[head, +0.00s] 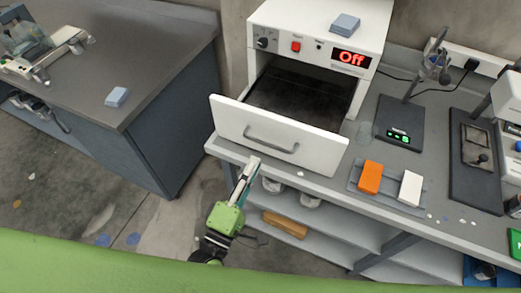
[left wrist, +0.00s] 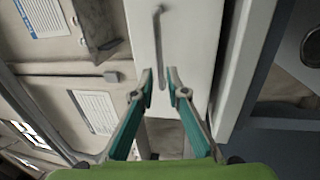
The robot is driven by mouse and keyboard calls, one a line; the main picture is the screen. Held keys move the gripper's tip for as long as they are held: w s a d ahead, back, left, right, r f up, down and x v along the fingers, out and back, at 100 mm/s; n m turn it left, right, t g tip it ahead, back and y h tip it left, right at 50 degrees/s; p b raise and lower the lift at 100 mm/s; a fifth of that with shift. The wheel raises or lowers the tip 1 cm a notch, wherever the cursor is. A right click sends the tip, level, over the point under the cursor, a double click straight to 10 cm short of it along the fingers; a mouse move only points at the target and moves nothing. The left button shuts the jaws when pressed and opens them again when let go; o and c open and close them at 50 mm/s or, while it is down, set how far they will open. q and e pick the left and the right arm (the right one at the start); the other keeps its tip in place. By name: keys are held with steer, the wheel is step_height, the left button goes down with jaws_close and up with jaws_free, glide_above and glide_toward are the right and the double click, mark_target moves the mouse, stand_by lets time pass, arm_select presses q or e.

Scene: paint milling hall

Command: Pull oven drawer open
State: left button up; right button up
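The white oven (head: 318,35) stands on the grey bench, its display reading "Off". Its drawer (head: 279,138) is pulled well out, showing a dark interior (head: 300,92). The grey bar handle (head: 270,140) is on the drawer front. My left gripper (head: 253,163) is just below and in front of the drawer front, near the handle's left part. In the left wrist view its teal fingers (left wrist: 160,72) are apart, and the handle (left wrist: 158,40) lines up with the gap between them. Nothing shows gripped; contact cannot be told. My right gripper is in neither view.
A scale (head: 400,122), an orange block (head: 370,177) and a white block (head: 411,188) on a tray are right of the drawer. A dark bench (head: 150,60) stands left. Beneath the oven bench is a shelf with a wooden block (head: 285,224). Floor between benches is mostly clear.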

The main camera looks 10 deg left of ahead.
arm_select(q)
steer(key=shift+v, duration=2.1)
steer(key=shift+f, duration=0.1)
steer(key=s+a+f+m+g+y+b, duration=0.1)
steer(key=s+a+f+m+g, duration=0.15)
steer(key=f, duration=0.85)
steer(key=s+a+f+m+g+y, duration=0.1)
steer(key=a+f+m+g, duration=0.2)
steer(key=f, duration=0.9)
steer(key=s+a+f+m+g+y+b, duration=0.1)
steer(key=s+f+m+g, duration=0.3)
steer(key=f, duration=0.7)
steer(key=s+a+f+m+g+y+b, duration=0.1)
steer(key=s+a+f+m+g, duration=0.2)
steer(key=s+f, duration=0.7)
steer(key=s+a+f+m+g+y+b, duration=0.1)
steer(key=s+a+f+m+g, duration=0.3)
steer(key=s+f, duration=0.6)
steer(key=s+a+g+y, duration=0.1)
steer(key=s+a, duration=0.1)
steer(key=s, duration=0.1)
steer(key=shift+s+f+g, duration=0.35)
steer(key=shift+s, duration=0.05)
steer(key=shift+w+m, duration=0.1)
steer(key=shift+m, duration=0.15)
